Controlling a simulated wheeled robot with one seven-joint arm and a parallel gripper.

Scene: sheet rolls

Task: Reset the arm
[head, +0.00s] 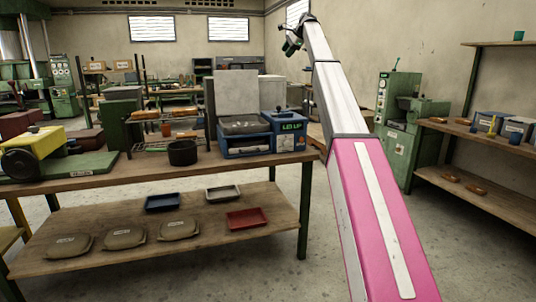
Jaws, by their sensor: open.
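My arm (365,190) rises from the lower right of the head view, with a pink lower link and a pale upper link. It reaches up and away, past the right end of the workbench. My gripper (290,46) is small and far off at the arm's top end, in front of the back wall and window. It is open, and I see nothing held in it. Its fine detail is too small to make out.
A wooden workbench (165,172) on the left holds a blue machine (285,130), a black pot (183,152) and a yellow machine (35,145). Its lower shelf carries trays and sacks. Green machinery (400,145) and wooden shelving (480,190) stand right. Some floor is clear.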

